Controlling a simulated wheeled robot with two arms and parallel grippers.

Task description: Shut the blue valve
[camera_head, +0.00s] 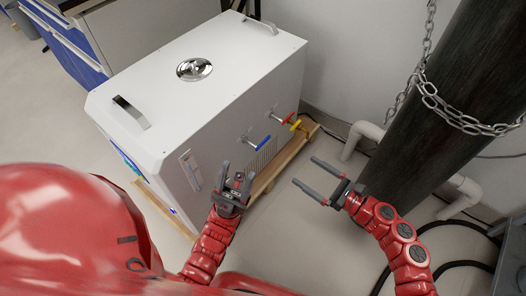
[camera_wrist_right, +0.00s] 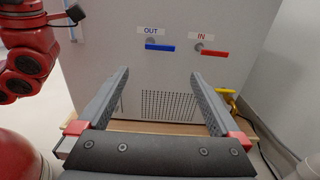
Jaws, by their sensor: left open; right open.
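The blue valve (camera_head: 262,144) is on the side of the white distiller box (camera_head: 205,125). In the right wrist view the blue valve (camera_wrist_right: 160,47) sits under an "OUT" label, its handle lying horizontal. My left gripper (camera_head: 236,172) is open and empty, in front of the box, lower left of the blue valve in the head view. My right gripper (camera_head: 304,171) is open and empty, to the right of the valve and apart from it. In the wrist view its fingers (camera_wrist_right: 160,74) point toward the panel, with the blue handle beyond and between them.
A red valve (camera_wrist_right: 215,53) under an "IN" label is right of the blue one. A yellow handle (camera_wrist_right: 226,97) is lower right. A vent grille (camera_wrist_right: 180,104) is below. A dark column (camera_head: 440,90) with a chain and white pipes (camera_head: 362,133) stand at the right.

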